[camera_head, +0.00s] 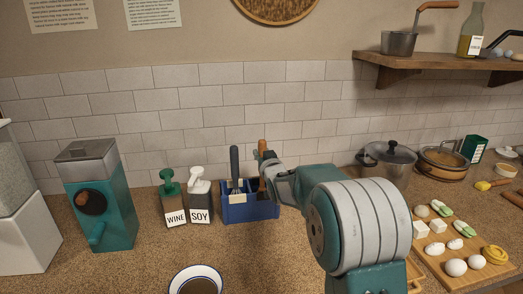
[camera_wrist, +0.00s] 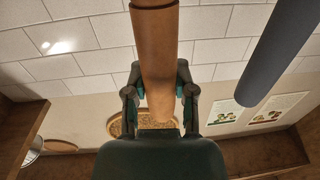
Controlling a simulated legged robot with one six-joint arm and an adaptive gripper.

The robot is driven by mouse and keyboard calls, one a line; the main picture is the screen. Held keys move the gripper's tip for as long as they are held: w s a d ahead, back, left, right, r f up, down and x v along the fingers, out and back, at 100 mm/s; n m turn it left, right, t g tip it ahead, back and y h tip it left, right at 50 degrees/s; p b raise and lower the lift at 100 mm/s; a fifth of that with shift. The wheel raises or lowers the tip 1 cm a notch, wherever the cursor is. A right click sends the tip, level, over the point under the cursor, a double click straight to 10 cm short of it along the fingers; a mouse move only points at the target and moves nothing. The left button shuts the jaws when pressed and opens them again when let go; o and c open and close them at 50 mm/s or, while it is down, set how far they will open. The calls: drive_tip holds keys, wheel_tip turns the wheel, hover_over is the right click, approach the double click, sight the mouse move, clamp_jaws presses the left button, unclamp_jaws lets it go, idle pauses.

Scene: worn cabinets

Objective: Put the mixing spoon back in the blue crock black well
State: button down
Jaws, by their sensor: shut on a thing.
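The mixing spoon shows as a brown wooden handle (camera_head: 262,146) in the head view, roughly upright at the right part of the blue crock (camera_head: 238,213). My gripper (camera_head: 266,168) is shut on this handle, above the crock's right side. In the wrist view, the wooden handle (camera_wrist: 155,45) runs between the two fingers of my gripper (camera_wrist: 159,88). The spoon's lower end is partly hidden by the crock and my gripper; I cannot tell how deep it sits. The crock's well interiors are mostly hidden.
A dark-handled utensil (camera_head: 235,164) stands in the crock's left part; it also shows in the wrist view (camera_wrist: 278,50). Soy (camera_head: 200,202) and wine (camera_head: 174,203) bottles stand left of the crock. A teal grinder (camera_head: 100,200) is farther left. Pots and an egg board (camera_head: 452,282) are right.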

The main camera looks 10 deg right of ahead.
drive_tip(key=shift+f, duration=0.1)
drive_tip(key=shift+c, duration=1.8)
unclamp_jaws()
drive_tip(key=shift+o, duration=1.2)
drive_tip(key=s+r, duration=0.2)
drive_tip(key=s, duration=0.6)
drive_tip(key=shift+d, duration=0.3)
